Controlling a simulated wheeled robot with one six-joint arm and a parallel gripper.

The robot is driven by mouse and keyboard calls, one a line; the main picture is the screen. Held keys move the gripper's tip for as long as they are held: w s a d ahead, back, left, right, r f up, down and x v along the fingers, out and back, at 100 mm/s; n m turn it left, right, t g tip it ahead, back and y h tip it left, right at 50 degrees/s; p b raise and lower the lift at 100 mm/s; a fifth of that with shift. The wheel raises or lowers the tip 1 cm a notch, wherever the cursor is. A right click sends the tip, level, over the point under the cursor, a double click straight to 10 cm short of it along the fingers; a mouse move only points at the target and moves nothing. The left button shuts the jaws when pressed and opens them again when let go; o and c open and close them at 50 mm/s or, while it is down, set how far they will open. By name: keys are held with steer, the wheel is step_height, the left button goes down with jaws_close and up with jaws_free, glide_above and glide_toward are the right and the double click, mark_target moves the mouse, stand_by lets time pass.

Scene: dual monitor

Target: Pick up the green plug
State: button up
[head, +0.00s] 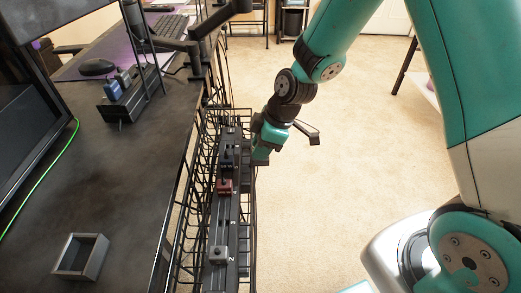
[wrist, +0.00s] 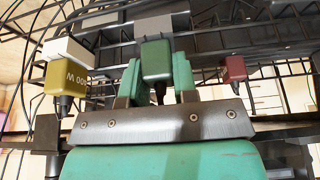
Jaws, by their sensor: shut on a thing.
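The green plug (wrist: 156,60) shows in the wrist view as a dark green block with a dark cable end pointing down towards my wrist. My gripper (wrist: 158,72) has one teal finger on each side of the plug and is shut on it. In the head view my gripper (head: 262,150) is beside the right side of the black power strip (head: 226,215). I cannot pick out the plug there, as the fingers hide it. I cannot tell whether the plug still touches the strip.
A yellow plug (wrist: 68,82) and a red plug (wrist: 233,68) flank my gripper. A grey open box (head: 97,262) stands on the desk.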

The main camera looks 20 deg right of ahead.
step_height(320, 180, up, 25)
steer(key=p, duration=0.9)
steer(key=shift+f, duration=0.15)
stand_by(0.3)
